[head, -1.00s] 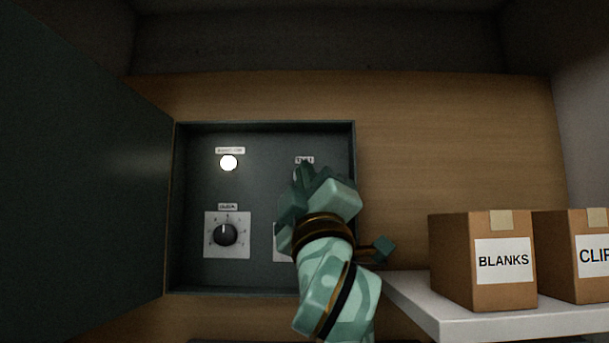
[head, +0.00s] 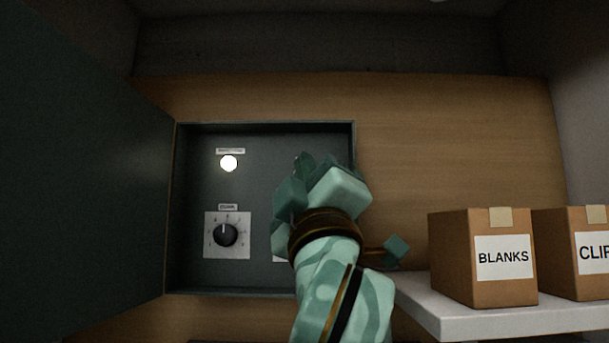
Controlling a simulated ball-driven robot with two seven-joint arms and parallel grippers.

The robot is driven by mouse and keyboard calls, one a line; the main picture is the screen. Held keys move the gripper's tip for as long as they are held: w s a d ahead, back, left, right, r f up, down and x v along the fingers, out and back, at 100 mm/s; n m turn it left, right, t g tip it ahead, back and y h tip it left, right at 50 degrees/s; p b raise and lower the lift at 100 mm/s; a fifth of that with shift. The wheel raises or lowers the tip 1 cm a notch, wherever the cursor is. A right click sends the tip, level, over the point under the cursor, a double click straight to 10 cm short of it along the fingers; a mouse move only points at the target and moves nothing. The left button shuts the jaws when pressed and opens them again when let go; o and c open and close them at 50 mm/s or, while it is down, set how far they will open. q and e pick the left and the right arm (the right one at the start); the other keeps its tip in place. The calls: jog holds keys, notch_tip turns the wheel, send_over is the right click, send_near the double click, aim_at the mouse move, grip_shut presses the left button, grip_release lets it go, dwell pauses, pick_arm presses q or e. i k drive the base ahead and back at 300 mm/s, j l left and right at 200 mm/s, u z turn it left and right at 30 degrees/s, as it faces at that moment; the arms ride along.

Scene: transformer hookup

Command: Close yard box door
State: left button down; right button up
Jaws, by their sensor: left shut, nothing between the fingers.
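The yard box (head: 200,278) is a dark grey wall box, open at the front. Its dark door (head: 85,180) is hinged at the box's left edge and stands swung wide open toward me, filling the left of the view. My left gripper (head: 305,163) is in front of the right half of the box, shut and empty, well to the right of the door and not touching it. It hides the right part of the box's inside. My right gripper is not in view.
Inside the box are a lit white lamp (head: 229,163) and a black dial knob (head: 225,235). A white shelf (head: 480,318) at the lower right carries a BLANKS carton (head: 480,258) and a second carton (head: 575,252). The wooden wall above is bare.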

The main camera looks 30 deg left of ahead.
aim_at(86, 157)
jog(key=k+l, duration=0.35)
jog(key=l, duration=0.15)
jog(key=k+l, duration=0.4)
jog(key=l, duration=0.15)
